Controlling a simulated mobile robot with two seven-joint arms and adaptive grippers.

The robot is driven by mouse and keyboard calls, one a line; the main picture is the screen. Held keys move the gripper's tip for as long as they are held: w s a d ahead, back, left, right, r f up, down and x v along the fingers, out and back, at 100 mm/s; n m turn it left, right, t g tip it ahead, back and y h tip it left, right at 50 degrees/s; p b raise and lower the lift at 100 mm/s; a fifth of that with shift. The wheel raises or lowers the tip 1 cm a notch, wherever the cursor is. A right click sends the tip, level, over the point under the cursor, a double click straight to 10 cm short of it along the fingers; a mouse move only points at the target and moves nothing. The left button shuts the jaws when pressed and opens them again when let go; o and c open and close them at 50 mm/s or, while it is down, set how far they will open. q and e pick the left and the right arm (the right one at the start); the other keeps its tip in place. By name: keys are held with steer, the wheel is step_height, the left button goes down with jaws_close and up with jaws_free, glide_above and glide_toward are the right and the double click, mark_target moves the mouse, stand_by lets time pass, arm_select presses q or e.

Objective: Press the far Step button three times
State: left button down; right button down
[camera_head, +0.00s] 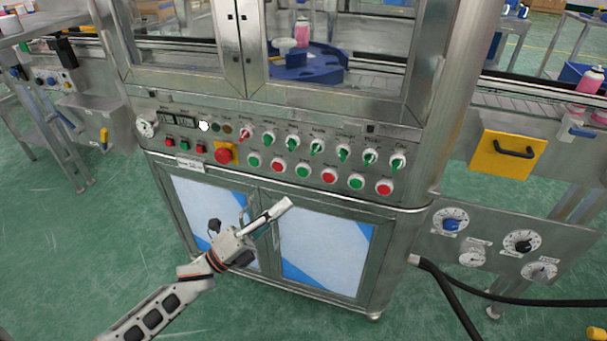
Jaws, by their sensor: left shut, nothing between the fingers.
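The control panel (210,156) runs across the front of a steel machine. Its lower row holds several green and red round buttons, including a green button (254,160) at the left of the row and a red button (384,188) at the far right. Their labels are too small to read, so I cannot tell which is the far Step button. My left gripper (288,203) is shut and empty. It is in front of the cabinet doors, below the button row and apart from it in the picture. My right gripper is not in view.
A red emergency stop (224,154) on a yellow base sits left of the button row. Several green-handled switches (317,146) are above the row. A side panel with dials (521,241) is at the right, with black hoses (450,290) near it. Green floor is open at left.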

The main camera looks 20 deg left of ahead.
mark_target(303, 172)
arm_select(q)
steer(key=shift+w, duration=0.1)
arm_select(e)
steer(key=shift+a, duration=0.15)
arm_select(q)
steer(key=w+b, duration=0.2)
steer(key=w, duration=0.6)
steer(key=shift+w+d+b, duration=0.2)
steer(key=shift+w+b, duration=0.1)
steer(key=shift+b, duration=0.05)
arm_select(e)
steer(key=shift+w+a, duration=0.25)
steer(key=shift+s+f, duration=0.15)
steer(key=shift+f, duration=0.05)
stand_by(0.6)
arm_select(q)
steer(key=shift+w, duration=0.1)
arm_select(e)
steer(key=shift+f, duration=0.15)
arm_select(q)
steer(key=shift+w, duration=0.35)
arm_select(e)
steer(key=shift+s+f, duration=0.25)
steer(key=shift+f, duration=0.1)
